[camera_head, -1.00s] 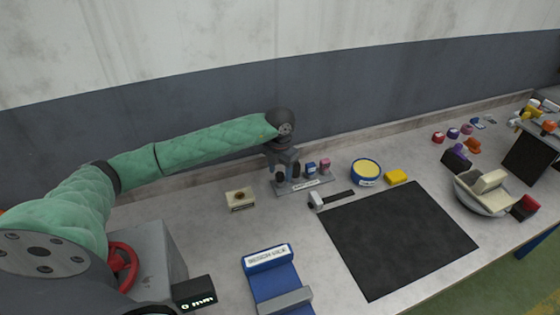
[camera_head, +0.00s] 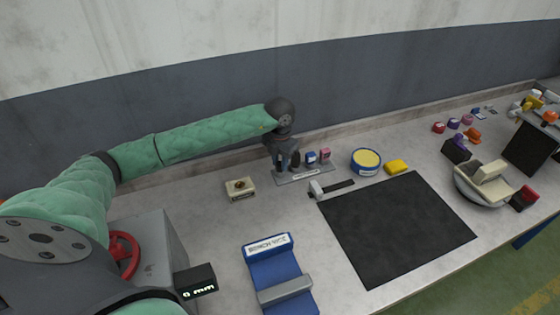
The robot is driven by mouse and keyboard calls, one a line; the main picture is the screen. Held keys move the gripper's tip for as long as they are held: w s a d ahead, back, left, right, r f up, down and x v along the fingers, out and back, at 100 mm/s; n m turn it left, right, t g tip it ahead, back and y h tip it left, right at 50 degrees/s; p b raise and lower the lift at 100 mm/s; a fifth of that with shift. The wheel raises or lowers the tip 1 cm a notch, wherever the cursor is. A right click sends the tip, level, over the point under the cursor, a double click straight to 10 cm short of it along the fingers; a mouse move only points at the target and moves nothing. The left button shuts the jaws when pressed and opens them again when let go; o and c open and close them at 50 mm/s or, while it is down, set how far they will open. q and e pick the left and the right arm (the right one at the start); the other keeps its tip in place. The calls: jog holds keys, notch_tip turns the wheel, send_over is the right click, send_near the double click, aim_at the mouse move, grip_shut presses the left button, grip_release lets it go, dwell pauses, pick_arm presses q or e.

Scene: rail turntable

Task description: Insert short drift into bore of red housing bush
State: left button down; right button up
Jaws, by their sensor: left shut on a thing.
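My left gripper (camera_head: 286,161) points down at the left part of a small grey rack (camera_head: 318,174) near the back wall. It is shut on a dark thing, most likely the short drift, though the fingers hide most of it. A blue piece (camera_head: 311,157) and a pink piece (camera_head: 326,154) stand in the rack just right of the fingers. A small red piece (camera_head: 438,127) at the back right may be the red housing bush; its bore is too small to make out. My right gripper is out of view.
A hammer (camera_head: 318,190) lies before the rack, beside a black mat (camera_head: 398,229). A tan block (camera_head: 240,188) stands left, a blue bench vice (camera_head: 272,268) in front. A blue tub (camera_head: 366,162), yellow block (camera_head: 398,167) and round cream-topped fixture (camera_head: 484,188) stand right.

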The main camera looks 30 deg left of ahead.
pick_arm(q)
jog(key=shift+r, duration=0.65)
dwell(0.4)
jog(key=shift+r, duration=0.15)
jog(key=shift+r+p, duration=0.5)
jog(key=shift+r, duration=2.45)
jog(key=shift+r, duration=0.15)
jog(key=shift+r+p, duration=0.55)
jog(key=shift+r, duration=1.8)
